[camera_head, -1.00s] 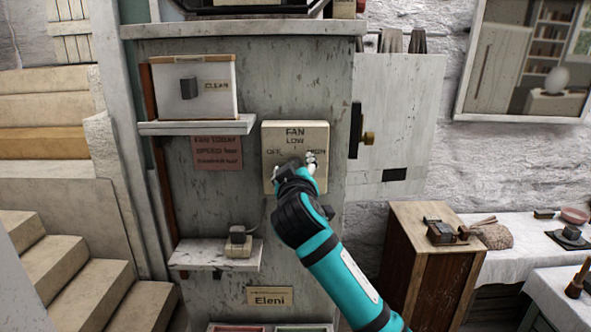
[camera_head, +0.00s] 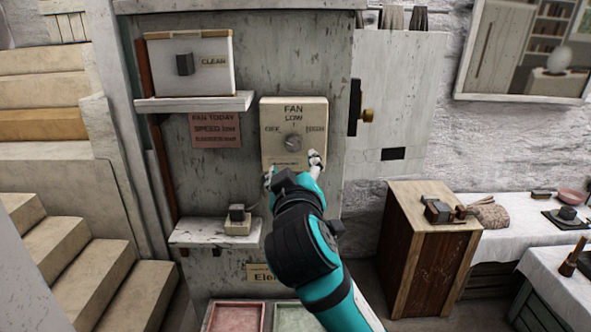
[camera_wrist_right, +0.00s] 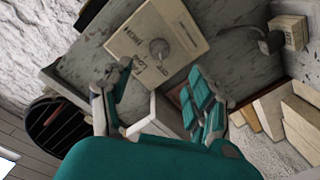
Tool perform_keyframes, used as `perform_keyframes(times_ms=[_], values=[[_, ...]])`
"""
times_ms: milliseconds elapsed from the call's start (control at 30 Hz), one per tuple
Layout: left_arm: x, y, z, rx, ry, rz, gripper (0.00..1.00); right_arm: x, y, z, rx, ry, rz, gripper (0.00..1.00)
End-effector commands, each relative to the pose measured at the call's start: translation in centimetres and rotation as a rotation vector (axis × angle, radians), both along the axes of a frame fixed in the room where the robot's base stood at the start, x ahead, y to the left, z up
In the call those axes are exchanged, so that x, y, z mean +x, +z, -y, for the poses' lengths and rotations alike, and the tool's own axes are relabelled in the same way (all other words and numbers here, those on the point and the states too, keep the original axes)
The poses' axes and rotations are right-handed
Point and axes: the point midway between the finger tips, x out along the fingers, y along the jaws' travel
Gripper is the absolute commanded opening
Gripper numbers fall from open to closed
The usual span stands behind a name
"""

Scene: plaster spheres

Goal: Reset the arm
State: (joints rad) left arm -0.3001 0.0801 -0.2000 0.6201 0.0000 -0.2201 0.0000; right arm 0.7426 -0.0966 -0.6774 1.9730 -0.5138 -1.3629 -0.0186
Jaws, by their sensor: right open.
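My right gripper (camera_head: 293,174) is in front of the grey panel, its fingertips over the lower edge of the fan switch plate (camera_head: 294,116). The fingers are apart with nothing between them. The plate reads FAN, LOW, OFF and HIGH, and its round grey knob (camera_head: 293,142) is in plain view above the fingers. In the right wrist view the open gripper (camera_wrist_right: 160,95) shows with the plate (camera_wrist_right: 176,24) and knob (camera_wrist_right: 159,48) beyond it. My left gripper is not in view.
Left of the plate are a shelf with a CLEAN board (camera_head: 215,64), a red fan sign (camera_head: 215,130) and a lower shelf (camera_head: 190,234) with a small block. A wooden cabinet (camera_head: 405,240) stands at the right. Red and green trays (camera_head: 236,317) lie below.

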Motion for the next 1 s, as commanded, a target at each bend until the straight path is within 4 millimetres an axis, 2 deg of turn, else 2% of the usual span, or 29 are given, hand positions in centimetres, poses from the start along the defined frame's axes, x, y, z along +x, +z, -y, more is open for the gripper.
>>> perform_keyframes(times_ms=[267, 367, 433, 467, 567, 600, 733, 800, 867, 900, 967, 1000], values=[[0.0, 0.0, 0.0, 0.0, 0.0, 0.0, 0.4, 0.1, -0.2, 0.0, -0.001, -0.001, -0.003, 0.59], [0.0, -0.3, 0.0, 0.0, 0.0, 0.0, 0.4, 0.9, -2.2, 0.1, -0.008, -0.001, -0.033, 0.59], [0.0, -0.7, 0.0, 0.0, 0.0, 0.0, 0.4, 2.0, -5.2, 0.2, -0.016, -0.001, -0.078, 0.59], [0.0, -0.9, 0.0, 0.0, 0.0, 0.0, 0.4, 2.6, -6.9, 0.3, -0.02, 0.002, -0.103, 0.59], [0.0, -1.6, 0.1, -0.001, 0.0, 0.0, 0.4, 4.5, -14.0, 0.8, -0.031, 0.008, -0.204, 0.59], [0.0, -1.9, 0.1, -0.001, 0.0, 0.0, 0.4, 5.1, -17.1, 1.1, -0.034, 0.01, -0.246, 0.59], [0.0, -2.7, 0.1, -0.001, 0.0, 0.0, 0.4, 5.8, -27.0, 2.2, -0.032, 0.019, -0.379, 0.59], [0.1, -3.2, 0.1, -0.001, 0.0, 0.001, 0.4, 5.6, -32.4, 2.9, -0.027, 0.022, -0.449, 0.59], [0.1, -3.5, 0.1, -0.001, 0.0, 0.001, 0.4, 5.0, -37.0, 3.6, -0.02, 0.025, -0.508, 0.59], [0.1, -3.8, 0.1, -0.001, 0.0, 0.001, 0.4, 4.5, -40.0, 4.2, -0.015, 0.024, -0.548, 0.59], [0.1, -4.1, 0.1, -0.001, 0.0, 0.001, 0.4, 3.4, -44.4, 4.9, -0.005, 0.025, -0.604, 0.59], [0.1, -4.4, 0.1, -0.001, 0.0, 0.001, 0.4, 2.5, -47.3, 5.5, 0.003, 0.023, -0.641, 0.59]])
